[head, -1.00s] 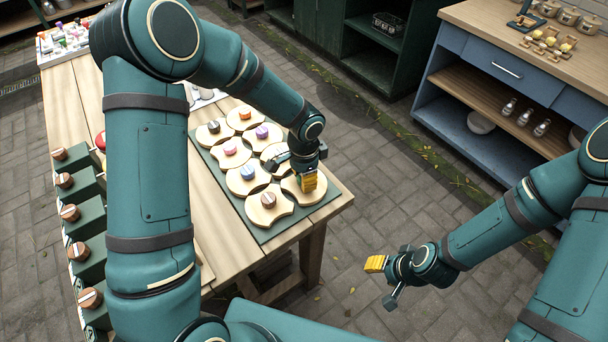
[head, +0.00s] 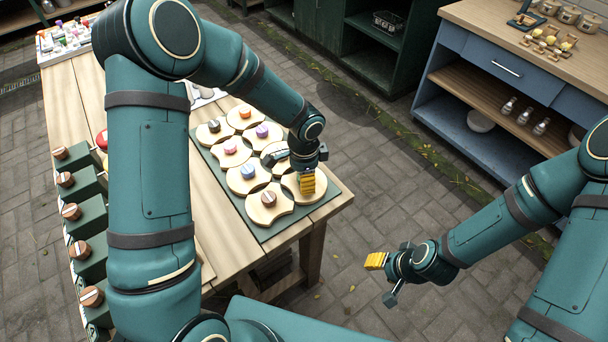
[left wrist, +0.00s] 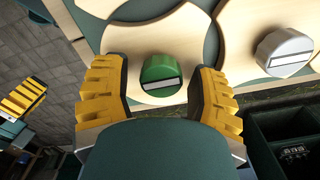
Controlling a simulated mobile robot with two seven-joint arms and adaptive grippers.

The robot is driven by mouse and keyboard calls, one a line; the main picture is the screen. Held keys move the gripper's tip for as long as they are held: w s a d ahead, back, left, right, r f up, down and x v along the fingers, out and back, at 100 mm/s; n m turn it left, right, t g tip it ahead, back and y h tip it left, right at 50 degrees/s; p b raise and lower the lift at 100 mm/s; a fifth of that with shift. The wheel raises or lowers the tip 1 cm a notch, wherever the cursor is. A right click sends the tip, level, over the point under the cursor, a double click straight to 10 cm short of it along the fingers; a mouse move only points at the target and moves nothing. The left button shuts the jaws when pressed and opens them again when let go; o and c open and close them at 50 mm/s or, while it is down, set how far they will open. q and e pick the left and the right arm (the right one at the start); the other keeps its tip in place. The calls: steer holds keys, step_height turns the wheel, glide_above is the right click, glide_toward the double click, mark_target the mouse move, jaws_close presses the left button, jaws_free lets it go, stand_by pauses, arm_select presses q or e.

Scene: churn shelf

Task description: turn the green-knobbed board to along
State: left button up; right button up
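The green knob (left wrist: 160,75) has a white bar on top and sits on its pale wooden board (left wrist: 150,98). In the head view this board (head: 313,195) lies at the right front corner of the green mat (head: 258,235); its knob is hidden behind my left gripper. My left gripper (head: 307,183) points down over the board. In the left wrist view its yellow fingers (left wrist: 160,92) stand on either side of the green knob, with a narrow gap on both sides. My right gripper (head: 376,261) hangs in free space right of the table; its finger opening is unclear.
Neighbouring boards with coloured knobs lie close by on the mat, including one with a grey knob (left wrist: 284,50) and one with a brown knob (head: 268,199). Green blocks with brown knobs (head: 84,218) line the table's left side. Floor right of the table is clear.

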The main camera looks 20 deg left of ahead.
arm_select(q)
steer(key=shift+r, duration=0.1)
step_height(320, 180, up, 12)
steer(key=shift+f, duration=0.1)
stand_by(0.6)
stand_by(0.4)
